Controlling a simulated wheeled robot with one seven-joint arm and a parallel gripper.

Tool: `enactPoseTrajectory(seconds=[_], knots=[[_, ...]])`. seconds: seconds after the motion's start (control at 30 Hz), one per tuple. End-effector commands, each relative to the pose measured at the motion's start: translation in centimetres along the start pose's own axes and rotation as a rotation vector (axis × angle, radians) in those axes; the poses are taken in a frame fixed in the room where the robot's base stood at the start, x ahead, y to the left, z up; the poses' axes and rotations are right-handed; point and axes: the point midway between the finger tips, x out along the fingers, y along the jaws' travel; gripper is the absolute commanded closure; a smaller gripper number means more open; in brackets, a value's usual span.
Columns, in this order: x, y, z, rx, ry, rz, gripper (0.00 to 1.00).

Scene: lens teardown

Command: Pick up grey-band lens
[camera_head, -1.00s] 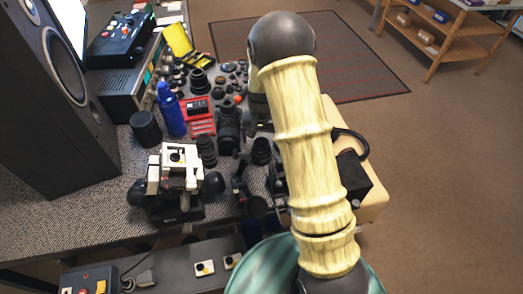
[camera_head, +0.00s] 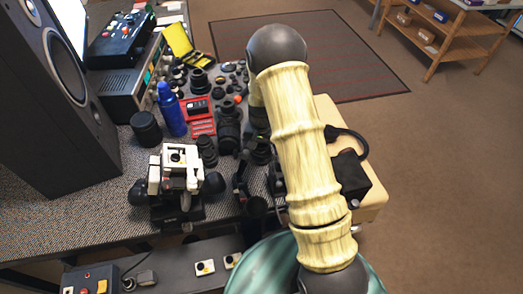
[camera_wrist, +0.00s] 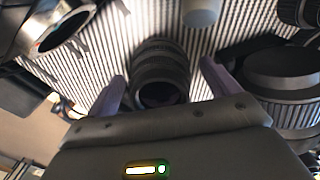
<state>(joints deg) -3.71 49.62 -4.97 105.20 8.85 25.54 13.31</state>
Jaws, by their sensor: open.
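My gripper (camera_wrist: 162,72) is open in the wrist view, with one purple-grey finger on each side of a dark ribbed lens (camera_wrist: 161,68). This lens stands on the striped surface, and the fingers appear apart from it. I cannot tell for sure whether it is the grey-band lens. A larger lens with a ribbed greyish barrel (camera_wrist: 290,118) is at the right, partly cut off. In the head view, a short dark lens (camera_head: 261,152) shows beside my arm. My arm hides most of the gripper area there.
A pale cylinder (camera_wrist: 201,10) and a tilted lens (camera_wrist: 55,28) are close by in the wrist view. In the head view, a blue bottle (camera_head: 171,112), a white camera (camera_head: 178,168) and a tall speaker (camera_head: 65,95) crowd the table's left.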

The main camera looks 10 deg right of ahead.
Motion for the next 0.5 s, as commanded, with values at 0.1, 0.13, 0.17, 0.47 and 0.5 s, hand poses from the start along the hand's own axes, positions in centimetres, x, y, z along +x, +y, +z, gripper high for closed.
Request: enactPoseTrajectory(seconds=[0.1,0.13,0.17,0.47,0.5], knots=[[-0.02,0.01,0.00,0.000,0.000,0.000,0.12],[-0.02,0.01,0.00,0.000,0.000,0.000,0.18],[-0.02,0.01,0.00,0.000,0.000,0.000,0.24],[-0.06,0.00,-0.03,0.000,0.001,0.000,0.68],[-0.06,0.00,-0.03,0.000,0.001,0.000,0.68]])
